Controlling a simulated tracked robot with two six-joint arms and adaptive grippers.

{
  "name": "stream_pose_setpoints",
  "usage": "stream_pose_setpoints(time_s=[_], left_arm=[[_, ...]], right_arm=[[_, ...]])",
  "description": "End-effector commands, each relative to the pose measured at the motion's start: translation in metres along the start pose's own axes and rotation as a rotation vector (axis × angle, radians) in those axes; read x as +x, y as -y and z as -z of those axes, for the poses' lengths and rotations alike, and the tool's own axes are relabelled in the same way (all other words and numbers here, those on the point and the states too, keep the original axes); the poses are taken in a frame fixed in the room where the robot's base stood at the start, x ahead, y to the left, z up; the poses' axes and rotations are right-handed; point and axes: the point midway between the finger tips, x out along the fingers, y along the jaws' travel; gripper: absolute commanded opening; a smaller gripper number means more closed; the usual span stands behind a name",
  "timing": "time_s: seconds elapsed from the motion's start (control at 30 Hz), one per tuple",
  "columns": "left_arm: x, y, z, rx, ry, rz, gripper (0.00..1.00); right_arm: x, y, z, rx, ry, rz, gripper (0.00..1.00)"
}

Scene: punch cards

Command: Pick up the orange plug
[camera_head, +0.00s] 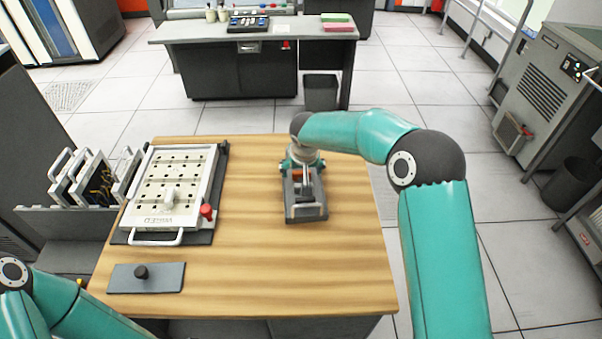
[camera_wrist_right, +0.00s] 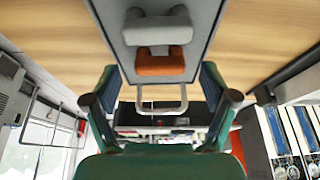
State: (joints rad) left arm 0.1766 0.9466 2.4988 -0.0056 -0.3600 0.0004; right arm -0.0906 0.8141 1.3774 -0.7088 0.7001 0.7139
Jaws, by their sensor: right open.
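The orange plug (camera_wrist_right: 160,65) sits on a dark grey holder (camera_wrist_right: 205,20), between a grey block (camera_wrist_right: 158,28) and a wire handle (camera_wrist_right: 160,105) in the right wrist view. In the head view the holder (camera_head: 306,216) stands right of the table's middle, and only a little of the plug's orange shows. My right gripper (camera_wrist_right: 160,80) is open, with a finger on each side of the holder's end. In the head view the right gripper (camera_head: 303,172) is over the back of the holder and partly hides it. Nothing is between its fingers that I can make out as held. My left gripper is out of view.
On the wooden table (camera_head: 270,270), a white panel (camera_head: 180,185) with a handle and red knob (camera_head: 207,211) lies at left. A grey plate (camera_head: 146,278) with a black knob is in front of it. The table's front right is clear.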

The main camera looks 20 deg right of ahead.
Motion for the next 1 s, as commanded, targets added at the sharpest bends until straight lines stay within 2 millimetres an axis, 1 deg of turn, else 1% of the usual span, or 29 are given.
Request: stream_pose_setpoints(time_s=[0.03, 0.13, 0.23, 0.4, 0.47, 0.7, 0.73, 1.0], left_arm=[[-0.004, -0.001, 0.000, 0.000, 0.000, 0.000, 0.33], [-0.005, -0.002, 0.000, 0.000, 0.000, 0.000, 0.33], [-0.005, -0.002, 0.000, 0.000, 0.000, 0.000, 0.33], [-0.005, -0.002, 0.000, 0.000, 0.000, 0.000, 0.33], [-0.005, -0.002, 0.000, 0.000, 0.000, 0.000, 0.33], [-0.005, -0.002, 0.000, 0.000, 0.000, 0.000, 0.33], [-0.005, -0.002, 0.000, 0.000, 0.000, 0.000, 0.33], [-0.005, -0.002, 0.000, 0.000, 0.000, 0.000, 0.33]], right_arm=[[0.006, 0.000, 0.000, 0.000, 0.002, -0.001, 0.84], [0.016, 0.000, 0.001, 0.000, 0.000, 0.000, 0.84], [0.020, 0.000, 0.001, 0.000, -0.001, 0.001, 0.84], [0.020, 0.000, 0.000, 0.000, -0.001, 0.001, 0.84], [0.020, 0.001, 0.000, 0.000, -0.001, 0.001, 0.76], [0.020, 0.001, 0.000, 0.000, -0.001, 0.001, 0.36], [0.020, 0.001, 0.000, 0.000, -0.001, 0.001, 0.32], [0.019, 0.000, 0.001, 0.000, -0.001, 0.001, 0.32]])
